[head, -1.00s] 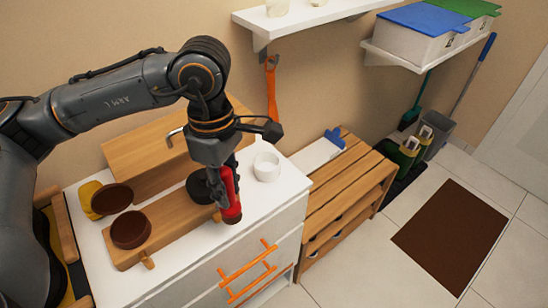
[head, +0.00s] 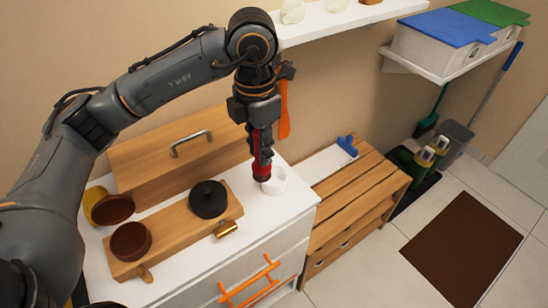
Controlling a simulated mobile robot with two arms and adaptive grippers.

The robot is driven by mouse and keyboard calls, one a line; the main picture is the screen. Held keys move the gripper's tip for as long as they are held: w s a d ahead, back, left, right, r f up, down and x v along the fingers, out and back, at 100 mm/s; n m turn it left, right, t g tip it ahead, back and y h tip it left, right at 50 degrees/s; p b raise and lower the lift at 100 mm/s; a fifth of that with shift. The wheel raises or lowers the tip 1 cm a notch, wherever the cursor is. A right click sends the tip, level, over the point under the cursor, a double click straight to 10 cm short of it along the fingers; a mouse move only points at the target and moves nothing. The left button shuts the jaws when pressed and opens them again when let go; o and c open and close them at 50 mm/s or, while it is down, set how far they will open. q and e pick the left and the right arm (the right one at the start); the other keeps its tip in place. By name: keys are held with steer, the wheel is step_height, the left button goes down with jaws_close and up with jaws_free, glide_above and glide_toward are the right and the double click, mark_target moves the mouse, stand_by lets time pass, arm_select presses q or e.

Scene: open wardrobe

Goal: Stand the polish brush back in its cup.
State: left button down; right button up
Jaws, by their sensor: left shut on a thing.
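The red polish brush (head: 259,138) is upright in my left gripper (head: 262,153), which is shut on it. The brush's lower end is at the mouth of the white cup (head: 279,188), toward its left side. I cannot tell whether the end is inside the cup or just above it. The cup stands upright at the right back of the white cabinet top. My fingers hide part of the brush. My right gripper is not in view.
A wooden block with a dark round lid (head: 208,198) and brown bowl (head: 131,241) lies left of the cup. A wooden box with a metal handle (head: 190,143) stands behind. A slatted bench (head: 352,188) is at right, a wall shelf (head: 345,22) above.

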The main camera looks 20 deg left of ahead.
arm_select(q)
steer(key=w+f+p, duration=0.1)
steer(key=f, duration=0.2)
steer(key=w+f+p, duration=0.1)
steer(key=w+f, duration=0.1)
steer(key=f, duration=0.1)
steer(key=w+d+f, duration=0.1)
steer(key=w+f, duration=0.1)
steer(key=f, duration=0.1)
steer(key=shift+w+p, duration=0.15)
steer(key=shift+p, duration=0.25)
steer(key=shift+f, duration=0.25)
steer(key=c, duration=1.1)
jaws_free()
